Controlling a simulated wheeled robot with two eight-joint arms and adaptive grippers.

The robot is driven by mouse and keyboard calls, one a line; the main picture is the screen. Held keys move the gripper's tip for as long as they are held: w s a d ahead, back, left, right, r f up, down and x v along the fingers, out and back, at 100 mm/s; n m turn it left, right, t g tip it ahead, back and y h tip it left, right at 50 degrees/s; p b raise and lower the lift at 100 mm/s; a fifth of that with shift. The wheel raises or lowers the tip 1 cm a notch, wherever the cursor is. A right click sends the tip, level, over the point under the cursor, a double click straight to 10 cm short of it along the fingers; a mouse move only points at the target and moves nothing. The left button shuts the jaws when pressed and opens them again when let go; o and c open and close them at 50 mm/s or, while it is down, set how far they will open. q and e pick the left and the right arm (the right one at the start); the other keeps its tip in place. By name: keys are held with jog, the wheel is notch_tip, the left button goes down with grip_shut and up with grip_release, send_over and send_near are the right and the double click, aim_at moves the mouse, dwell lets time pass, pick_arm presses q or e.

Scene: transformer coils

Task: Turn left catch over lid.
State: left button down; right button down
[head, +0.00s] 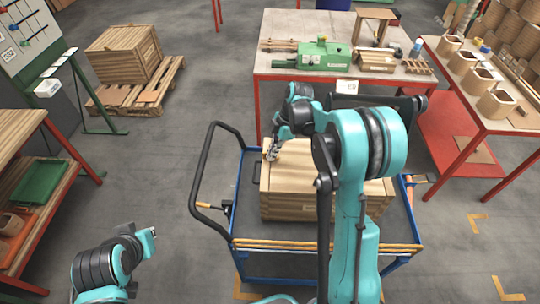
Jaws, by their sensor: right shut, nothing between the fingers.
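A wooden crate (285,205) with a flat lid (295,160) stands on a blue cart. My right arm reaches across it and hides much of the lid and its right part. My right gripper (271,154) is shut and empty at the lid's far left part, pointing down. Whether it touches the wood, I cannot tell. A dark handle-like fitting (256,172) shows on the crate's left side, just below and left of the gripper. The left catch cannot be made out clearly at this size.
The blue cart (236,205) has a black push handle (197,170) on its left. A red-legged table (270,65) with a green machine (323,56) stands behind it. Another table (515,110) with coils is at right. The floor left of the cart is clear.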

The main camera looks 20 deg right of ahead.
pick_arm(q)
jog(key=shift+f, duration=0.3)
pick_arm(e)
jog(key=shift+w+d, duration=0.3)
jog(key=shift+d, duration=0.2)
dwell(0.4)
